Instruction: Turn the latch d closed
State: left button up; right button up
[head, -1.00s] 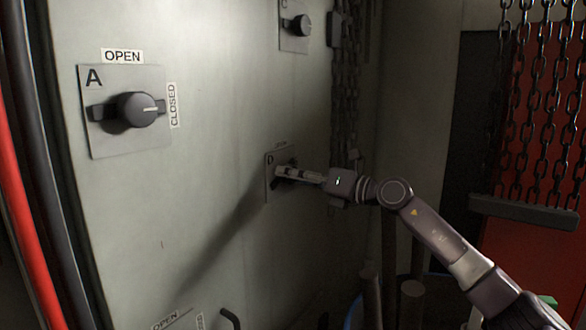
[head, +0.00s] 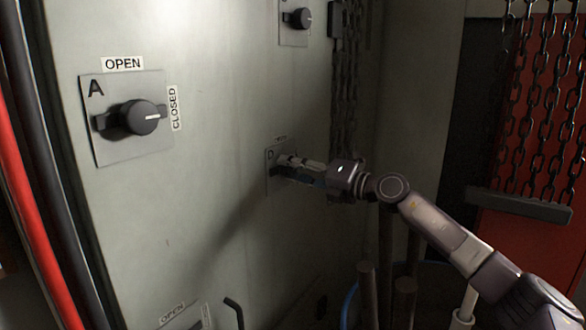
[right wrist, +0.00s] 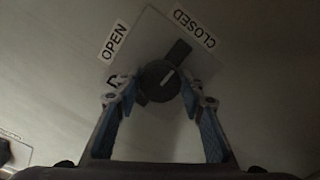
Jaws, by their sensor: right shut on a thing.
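Latch D is a dark round knob on a square grey plate. It shows in the right wrist view (right wrist: 158,84), and its plate in the head view (head: 271,180). My right gripper (head: 286,165) is at the latch, its fingers on either side of the knob and shut on it, as the right wrist view shows (right wrist: 160,88). The latch's dark bar points towards the CLOSED label (right wrist: 195,28); the white line on the knob points to the upper right. The OPEN label (right wrist: 114,40) is at the upper left. In the head view the gripper hides most of the knob. My left gripper is not in view.
Latch A (head: 138,118) is at the left of the pale panel (head: 215,90), another latch (head: 299,18) at the top. Chains (head: 347,100) hang beside the panel; more chains hang at the right before a red surface (head: 500,255). Dark posts (head: 404,300) stand below my right arm.

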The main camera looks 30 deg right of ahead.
aim_at(293, 171)
jog(key=o, duration=1.2)
jog(key=shift+w, duration=0.15)
jog(key=shift+c, duration=0.2)
jog(key=shift+v, duration=2.35)
jog(key=v, duration=0.7)
